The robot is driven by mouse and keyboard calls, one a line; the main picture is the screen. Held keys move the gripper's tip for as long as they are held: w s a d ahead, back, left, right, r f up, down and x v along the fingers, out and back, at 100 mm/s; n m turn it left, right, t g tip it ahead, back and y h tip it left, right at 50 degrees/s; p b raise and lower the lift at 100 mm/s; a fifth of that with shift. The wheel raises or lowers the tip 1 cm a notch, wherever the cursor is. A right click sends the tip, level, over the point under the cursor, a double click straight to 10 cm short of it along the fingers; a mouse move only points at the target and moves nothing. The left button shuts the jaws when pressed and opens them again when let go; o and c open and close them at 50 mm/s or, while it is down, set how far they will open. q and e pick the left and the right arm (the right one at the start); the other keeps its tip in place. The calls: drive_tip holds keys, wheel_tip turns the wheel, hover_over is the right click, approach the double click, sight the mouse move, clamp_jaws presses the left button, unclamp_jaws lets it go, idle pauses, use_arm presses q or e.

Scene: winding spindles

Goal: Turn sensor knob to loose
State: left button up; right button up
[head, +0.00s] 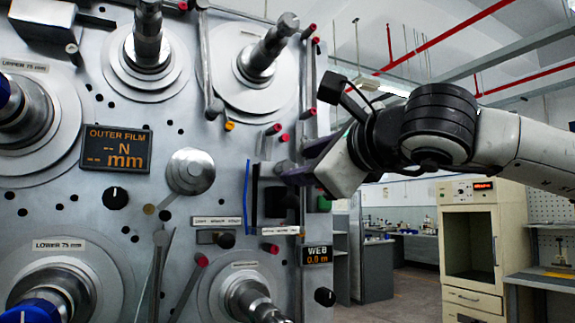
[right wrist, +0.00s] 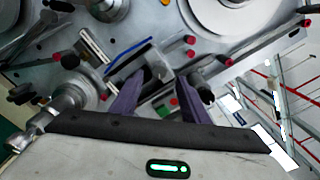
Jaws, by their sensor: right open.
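The upright grey machine panel (head: 100,225) fills the left of the head view. A small black knob (head: 226,240) sits under a row of small white labels (head: 216,221), which are too small to read; I cannot tell for sure that it is the sensor knob. My right gripper (head: 282,172) is at the panel's right edge, above and right of that knob, its purple fingers pointing at the panel. In the right wrist view the fingers (right wrist: 164,80) are spread with nothing held between them, in front of a dark fixture. My left gripper is not in view.
Red-tipped pins, spindles and a round grey roller (head: 190,171) stick out around the gripper. A beige cabinet (head: 484,240) stands behind at right.

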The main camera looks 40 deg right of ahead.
sight(289, 168)
drive_tip(key=x, duration=0.4)
drive_tip(key=shift+w+p, duration=0.25)
drive_tip(key=shift+p, duration=0.15)
drive_tip(key=shift+w+d, duration=0.2)
drive_tip(key=shift+w, duration=0.35)
clamp_jaws()
